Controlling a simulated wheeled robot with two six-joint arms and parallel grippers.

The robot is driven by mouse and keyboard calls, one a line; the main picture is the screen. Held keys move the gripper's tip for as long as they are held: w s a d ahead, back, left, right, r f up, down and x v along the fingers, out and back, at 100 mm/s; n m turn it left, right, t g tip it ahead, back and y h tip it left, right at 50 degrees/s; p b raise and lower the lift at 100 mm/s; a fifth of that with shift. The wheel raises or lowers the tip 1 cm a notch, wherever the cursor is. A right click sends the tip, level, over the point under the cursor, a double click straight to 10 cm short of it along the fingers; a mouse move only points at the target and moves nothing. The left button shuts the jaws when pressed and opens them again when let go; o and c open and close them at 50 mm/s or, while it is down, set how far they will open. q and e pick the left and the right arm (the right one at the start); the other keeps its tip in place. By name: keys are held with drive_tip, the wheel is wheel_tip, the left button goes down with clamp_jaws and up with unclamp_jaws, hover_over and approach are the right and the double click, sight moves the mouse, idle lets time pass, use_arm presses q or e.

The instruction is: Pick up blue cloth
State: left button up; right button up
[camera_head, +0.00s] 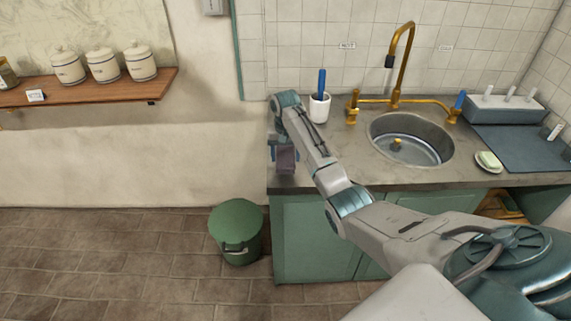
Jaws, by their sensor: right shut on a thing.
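My right arm reaches in from the lower right to the left end of the grey counter (345,174). My right gripper (281,150) points down there, at the counter's left edge. It is shut on a small, dull purple-blue piece that I take for the blue cloth (287,160). The cloth hangs at the fingertips near the front left corner of the counter. The gripper and wrist partly hide it, and I cannot tell whether it touches the counter. My left gripper is not in view.
A white cup (319,108) with a blue-handled brush stands behind the gripper. A round sink (412,150) with a brass tap (401,62) lies to the right. A green lidded bin (236,232) stands on the floor. A wooden shelf (100,88) holds several jars.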

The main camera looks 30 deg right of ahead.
drive_tip(key=s+a, duration=0.5)
drive_tip(key=shift+s+a+r+b, duration=0.15)
drive_tip(key=shift+r+b, duration=0.1)
drive_tip(key=shift+b, duration=0.1)
drive_tip(key=s+a+p, duration=0.5)
drive_tip(key=s+a, duration=0.1)
drive_tip(key=shift+r, duration=0.45)
